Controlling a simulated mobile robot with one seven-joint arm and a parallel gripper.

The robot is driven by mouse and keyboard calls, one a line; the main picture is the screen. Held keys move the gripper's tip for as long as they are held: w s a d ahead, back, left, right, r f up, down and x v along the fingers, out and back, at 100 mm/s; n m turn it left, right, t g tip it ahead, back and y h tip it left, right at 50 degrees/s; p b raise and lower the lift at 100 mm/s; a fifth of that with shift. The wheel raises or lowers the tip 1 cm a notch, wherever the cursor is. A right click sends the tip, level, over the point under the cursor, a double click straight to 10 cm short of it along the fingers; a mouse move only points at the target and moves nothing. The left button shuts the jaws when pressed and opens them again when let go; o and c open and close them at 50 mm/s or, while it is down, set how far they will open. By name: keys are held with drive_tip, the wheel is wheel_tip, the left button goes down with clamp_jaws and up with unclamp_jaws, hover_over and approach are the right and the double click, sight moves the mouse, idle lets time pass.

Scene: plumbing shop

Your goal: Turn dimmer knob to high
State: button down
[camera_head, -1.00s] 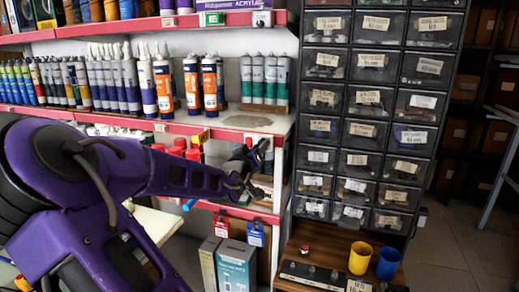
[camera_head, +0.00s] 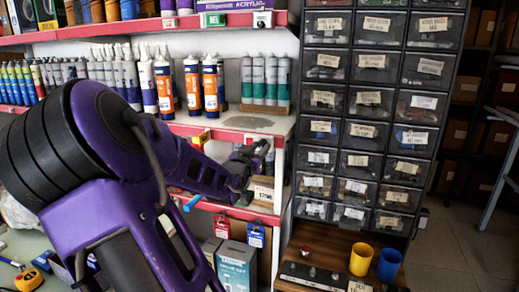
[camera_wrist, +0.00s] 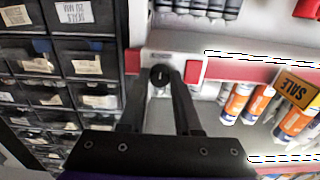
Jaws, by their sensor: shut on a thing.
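The dimmer knob (camera_wrist: 160,75) is round and black with a pale mark. It sits on a light plate (camera_wrist: 157,57) at the red shelf edge. In the wrist view my gripper (camera_wrist: 161,80) has its two dark fingers on either side of the knob, shut on it. In the head view my gripper (camera_head: 261,148) is at the right end of the middle shelf's red edge. There the fingers and arm hide the knob, so its turn angle cannot be read.
A tall dark drawer cabinet (camera_head: 335,100) stands close on the right. A yellow cup (camera_head: 360,258) and a blue cup (camera_head: 389,264) stand low in front of it.

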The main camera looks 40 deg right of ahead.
drive_tip(key=c, duration=0.9)
unclamp_jaws()
drive_tip(key=p+v, duration=0.3)
drive_tip(key=v, duration=1.4)
drive_tip(key=shift+s+a+p, duration=0.15)
drive_tip(key=shift+a+p, duration=0.05)
drive_tip(key=shift+p, duration=0.15)
